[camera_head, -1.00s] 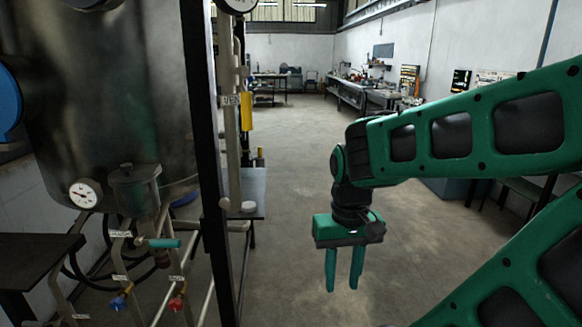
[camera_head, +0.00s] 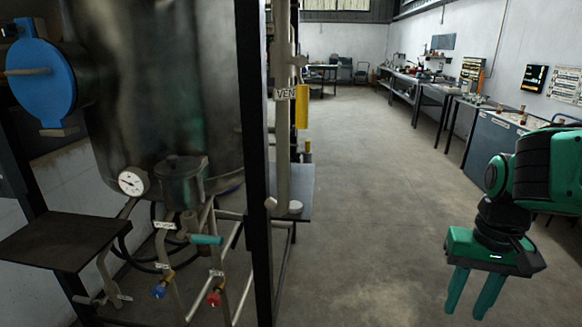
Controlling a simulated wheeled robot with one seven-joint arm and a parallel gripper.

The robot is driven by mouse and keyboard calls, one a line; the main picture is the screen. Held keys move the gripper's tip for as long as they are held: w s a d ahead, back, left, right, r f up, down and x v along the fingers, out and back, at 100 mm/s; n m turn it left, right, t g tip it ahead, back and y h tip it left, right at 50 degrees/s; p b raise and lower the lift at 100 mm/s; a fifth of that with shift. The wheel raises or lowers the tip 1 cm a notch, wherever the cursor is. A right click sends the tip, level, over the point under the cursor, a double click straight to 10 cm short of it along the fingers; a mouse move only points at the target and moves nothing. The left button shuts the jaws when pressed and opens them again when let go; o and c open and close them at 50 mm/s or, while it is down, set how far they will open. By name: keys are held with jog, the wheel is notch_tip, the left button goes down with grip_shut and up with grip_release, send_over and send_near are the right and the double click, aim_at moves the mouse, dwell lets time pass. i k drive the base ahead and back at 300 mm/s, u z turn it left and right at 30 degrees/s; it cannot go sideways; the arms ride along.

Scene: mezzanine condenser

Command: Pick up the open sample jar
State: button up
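I cannot make out an open sample jar for certain in this view. A small white round object (camera_head: 295,207) lies on a dark shelf (camera_head: 300,185) behind the black upright post; it is too small to tell whether it is a jar or a lid. My gripper (camera_head: 465,314) hangs at the lower right, fingers pointing down, apart and empty. It is over open floor, well to the right of the shelf, touching nothing.
A large metal vessel (camera_head: 160,100) with a blue round cover (camera_head: 42,80), gauge (camera_head: 131,182) and valve pipes fills the left. A black post (camera_head: 254,150) stands before the shelf. A dark plate (camera_head: 62,240) juts out lower left. Central floor is clear; benches (camera_head: 430,95) line the right wall.

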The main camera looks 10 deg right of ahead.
aim_at(295, 164)
jog(key=z, duration=0.1)
jog(key=i, duration=1)
jog(key=u, duration=0.1)
